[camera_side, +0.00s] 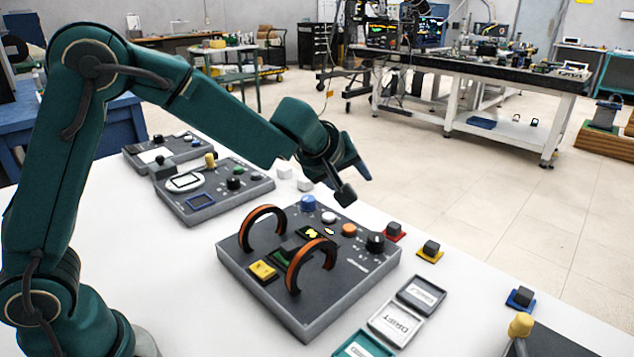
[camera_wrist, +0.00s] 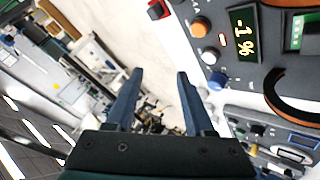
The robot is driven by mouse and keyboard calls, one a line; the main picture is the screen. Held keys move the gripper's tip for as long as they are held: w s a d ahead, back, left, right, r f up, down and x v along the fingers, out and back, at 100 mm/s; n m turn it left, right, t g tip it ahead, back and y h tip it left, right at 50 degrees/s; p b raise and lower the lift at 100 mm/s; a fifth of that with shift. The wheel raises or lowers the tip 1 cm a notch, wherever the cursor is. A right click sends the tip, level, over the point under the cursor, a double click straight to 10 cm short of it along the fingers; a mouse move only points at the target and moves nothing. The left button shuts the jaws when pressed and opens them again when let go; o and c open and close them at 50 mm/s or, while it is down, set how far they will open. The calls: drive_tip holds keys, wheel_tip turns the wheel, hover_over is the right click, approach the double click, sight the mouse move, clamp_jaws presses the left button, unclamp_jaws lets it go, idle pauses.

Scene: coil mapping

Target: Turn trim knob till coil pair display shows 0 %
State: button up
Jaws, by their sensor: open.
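The coil panel (camera_side: 345,290) is a dark grey box with two upright copper coils (camera_side: 262,228) (camera_side: 312,262). Its coil pair display (camera_wrist: 245,35) reads -1 % in the wrist view. A row of knobs runs beside it: blue (camera_side: 308,203), white (camera_side: 328,217), orange (camera_side: 349,230) and black (camera_side: 376,242). I cannot read which one is the trim knob. In the wrist view the blue knob (camera_wrist: 218,80) is right of my gripper (camera_wrist: 160,74). My gripper is open and empty, above and beyond the panel's far edge, touching no knob.
Another panel (camera_side: 215,190) stands left of the coil panel, with one more behind it. Red, yellow and blue bases (camera_side: 520,298) with dark knobs sit along the table's right edge. Labelled trays (camera_side: 395,322) lie in front. Bare white table (camera_side: 180,290) shows at left.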

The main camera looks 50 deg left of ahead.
drive_tip(key=s+a+r+n+t+h, duration=0.1)
drive_tip(key=s+a+n+t+h, duration=0.15)
drive_tip(key=a+n, duration=0.65)
drive_tip(key=s+a+r+n+t+h, duration=0.1)
drive_tip(key=s+a+n+t+h, duration=0.3)
drive_tip(key=n, duration=0.9)
drive_tip(key=g+y, duration=0.1)
drive_tip(key=g, duration=0.2)
approach(307, 198)
drive_tip(key=x, duration=0.3)
drive_tip(key=shift+w+f+t, duration=0.15)
drive_tip(key=shift+f+t, duration=0.05)
drive_tip(key=shift+t, duration=0.05)
drive_tip(key=shift+x, duration=2.55)
clamp_jaws()
